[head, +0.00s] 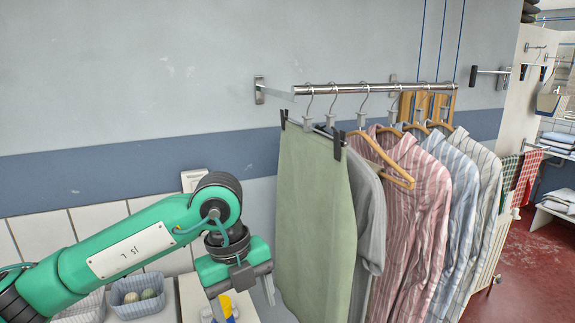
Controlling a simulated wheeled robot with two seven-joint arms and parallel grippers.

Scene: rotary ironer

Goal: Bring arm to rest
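My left arm (124,252), green with dark joints, reaches in from the lower left and bends down at the wrist. My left gripper (268,291) points downward just left of the hanging green cloth (316,225). Its thin grey fingers are seen nearly edge-on, so I cannot tell whether they are apart. I see nothing held in it. My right gripper is not in view.
A wall-mounted rail (375,88) holds the green cloth and several shirts, such as a red-striped shirt (425,185). Below my arm are a grey basket (138,297) and small blue and yellow items (229,308). Red floor (535,270) is open at right.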

